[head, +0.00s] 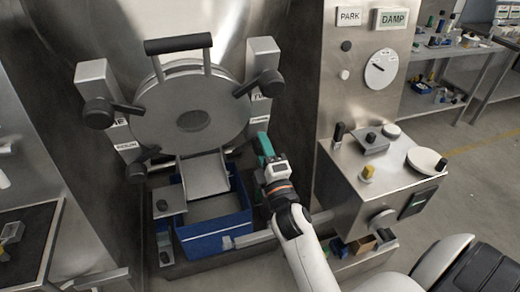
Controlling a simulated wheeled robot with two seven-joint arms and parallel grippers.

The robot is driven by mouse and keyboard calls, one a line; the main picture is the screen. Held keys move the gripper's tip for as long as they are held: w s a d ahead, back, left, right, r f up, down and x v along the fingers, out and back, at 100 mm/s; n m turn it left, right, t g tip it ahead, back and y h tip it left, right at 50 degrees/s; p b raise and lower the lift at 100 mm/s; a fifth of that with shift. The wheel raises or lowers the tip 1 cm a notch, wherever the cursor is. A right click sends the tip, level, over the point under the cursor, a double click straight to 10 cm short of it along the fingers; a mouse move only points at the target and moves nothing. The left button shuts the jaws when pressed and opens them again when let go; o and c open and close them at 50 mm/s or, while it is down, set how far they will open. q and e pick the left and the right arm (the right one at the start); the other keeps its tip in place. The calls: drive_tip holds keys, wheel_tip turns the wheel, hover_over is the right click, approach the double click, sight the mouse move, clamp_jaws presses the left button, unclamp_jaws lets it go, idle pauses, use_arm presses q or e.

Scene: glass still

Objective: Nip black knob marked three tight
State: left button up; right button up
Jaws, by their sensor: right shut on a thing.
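A round steel door (190,112) with a black bar handle (178,44) closes the still. Black knobs show at its upper left (98,112), upper right (268,83) and lower left (137,172). My right gripper (264,146), with teal fingers, is at the door's lower right, just below a small label (258,119) too small to read. It is shut on what seems to be the lower-right black knob, the one marked three. The gripper hides that knob almost fully. My left gripper is out of view.
A blue bin (215,236) stands below the door under a sloping metal chute (205,175). Right of my arm is a steel control box (385,180) with a lever, a yellow knob and a white disc. Above it are a dial (381,69) and PARK and DAMP signs.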

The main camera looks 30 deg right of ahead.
drive_tip(key=m+p, duration=0.1)
drive_tip(key=m, duration=0.4)
drive_tip(key=shift+r, duration=0.15)
drive_tip(key=shift+m, duration=1)
drive_tip(key=m+p, duration=0.1)
drive_tip(key=m, duration=0.1)
drive_tip(key=shift+r+m, duration=0.1)
drive_tip(key=shift+m, duration=0.2)
drive_tip(key=m+p, duration=0.1)
drive_tip(key=m, duration=0.2)
drive_tip(key=shift+m, duration=0.3)
